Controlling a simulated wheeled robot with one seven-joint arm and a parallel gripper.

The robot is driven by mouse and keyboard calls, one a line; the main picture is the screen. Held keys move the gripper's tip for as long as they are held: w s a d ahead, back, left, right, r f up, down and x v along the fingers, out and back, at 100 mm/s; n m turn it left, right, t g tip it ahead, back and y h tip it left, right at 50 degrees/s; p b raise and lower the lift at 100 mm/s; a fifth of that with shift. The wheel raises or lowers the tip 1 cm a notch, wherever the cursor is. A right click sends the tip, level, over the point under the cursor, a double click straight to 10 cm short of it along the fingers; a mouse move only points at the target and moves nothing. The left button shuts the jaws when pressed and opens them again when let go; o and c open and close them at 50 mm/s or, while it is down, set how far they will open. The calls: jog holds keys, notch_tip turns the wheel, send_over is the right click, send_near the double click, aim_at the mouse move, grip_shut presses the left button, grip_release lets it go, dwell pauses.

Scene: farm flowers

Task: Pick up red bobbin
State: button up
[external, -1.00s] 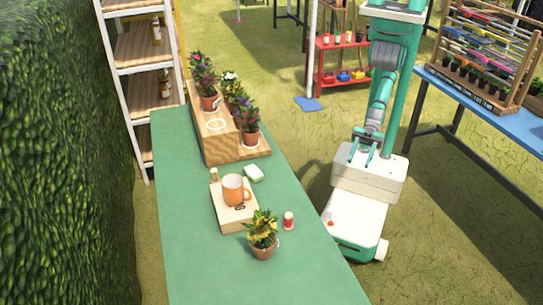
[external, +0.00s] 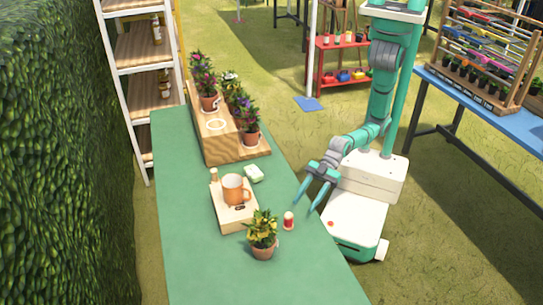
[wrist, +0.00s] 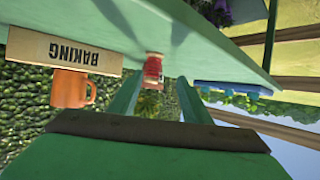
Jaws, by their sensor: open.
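The red bobbin (external: 288,220), red with pale ends, stands upright on the green table (external: 195,265) near its right edge. My gripper (external: 303,211) is open and empty, just right of the bobbin by the table edge, fingers pointing down toward it. In the wrist view, which is upside down, the bobbin (wrist: 152,70) shows between the two green fingers of my gripper (wrist: 158,84), apart from them as far as I can tell.
A potted yellow-flowered plant (external: 263,232) stands close left of the bobbin. An orange mug (external: 233,188) sits on a wooden box (external: 229,216), lettered BAKING in the wrist view.

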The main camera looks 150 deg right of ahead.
aim_at(287, 222)
jog(key=w, duration=0.1)
jog(key=w+d, duration=0.1)
jog(key=w+r, duration=0.1)
jog(key=shift+d, duration=0.35)
jog(key=x, duration=1)
jog(key=shift+w+d+f, duration=0.25)
jog(key=shift+w, duration=0.05)
jog(key=c, duration=1.1)
jog(key=shift+o, duration=0.2)
